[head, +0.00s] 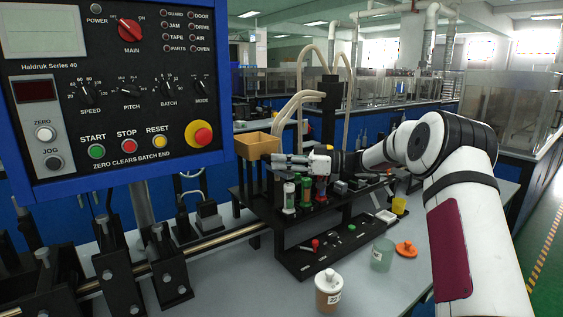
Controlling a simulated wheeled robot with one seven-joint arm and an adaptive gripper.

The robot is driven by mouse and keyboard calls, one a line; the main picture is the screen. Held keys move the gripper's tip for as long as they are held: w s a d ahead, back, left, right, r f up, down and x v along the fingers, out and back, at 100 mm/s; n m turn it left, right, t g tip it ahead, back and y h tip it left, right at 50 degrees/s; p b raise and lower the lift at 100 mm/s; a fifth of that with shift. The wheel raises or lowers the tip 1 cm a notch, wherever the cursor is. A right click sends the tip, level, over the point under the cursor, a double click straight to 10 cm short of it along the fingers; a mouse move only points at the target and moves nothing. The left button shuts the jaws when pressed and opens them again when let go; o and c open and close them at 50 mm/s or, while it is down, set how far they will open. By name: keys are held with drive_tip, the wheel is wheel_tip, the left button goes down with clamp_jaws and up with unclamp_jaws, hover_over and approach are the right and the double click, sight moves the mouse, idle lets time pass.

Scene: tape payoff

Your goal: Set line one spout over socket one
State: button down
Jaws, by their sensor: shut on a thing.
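My gripper (284,161) reaches in from the right over the black rack (262,200) on the bench. Its fingers are shut at the end of a pale hose (287,115), on what looks like a spout; the spout is too small and covered to make out. Below and beside the fingers, a green-and-white vial (289,198) and other small red and green parts stand upright in the rack. Which of the rack's places is socket one, I cannot tell. Whether the spout is above a socket or beside it, I cannot tell either.
A tan bin (257,145) stands just left of the fingers. A control panel (110,90) fills the upper left. A labelled jar (328,292), a greenish glass (382,254) and an orange lid (406,249) stand on the front bench. Pale hoses loop from a black post (329,105).

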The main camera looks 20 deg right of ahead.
drive_tip(key=c, duration=1.5)
unclamp_jaws()
drive_tip(key=shift+c, duration=0.2)
drive_tip(key=v, duration=1.2)
drive_tip(key=shift+r, duration=0.1)
